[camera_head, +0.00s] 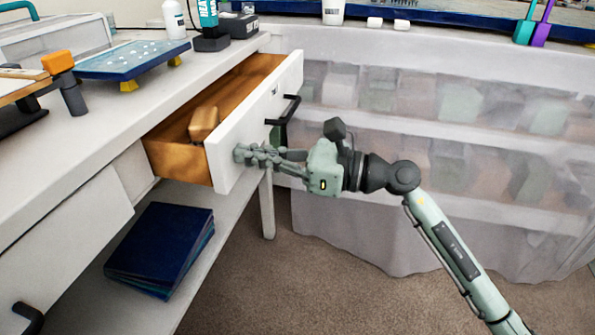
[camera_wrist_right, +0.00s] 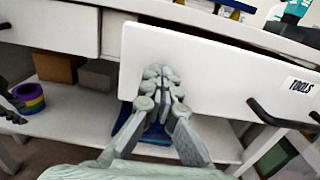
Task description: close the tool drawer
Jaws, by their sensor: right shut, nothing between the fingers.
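The tool drawer (camera_head: 262,117) stands pulled out from the white bench, with a wooden inside and a white front. A tan block-like item (camera_head: 203,123) lies inside it. A black handle (camera_head: 284,111) is on the front. In the wrist view the drawer front (camera_wrist_right: 215,75) carries a "TOOLS" label (camera_wrist_right: 301,86) and a black handle (camera_wrist_right: 284,117). My right gripper (camera_head: 243,153) is shut and empty, its fingertips at the lower near part of the drawer front, away from the handle. In the wrist view its fingertips (camera_wrist_right: 158,72) overlap the front; contact is hard to tell. My left gripper is not in view.
The white bench top (camera_head: 75,140) holds a blue board (camera_head: 131,58), an orange-topped clamp (camera_head: 62,80) and bottles. A dark blue stack (camera_head: 162,247) lies on the shelf below. A sheet-covered rack (camera_head: 440,130) stands behind my right arm. The carpet (camera_head: 290,285) is clear.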

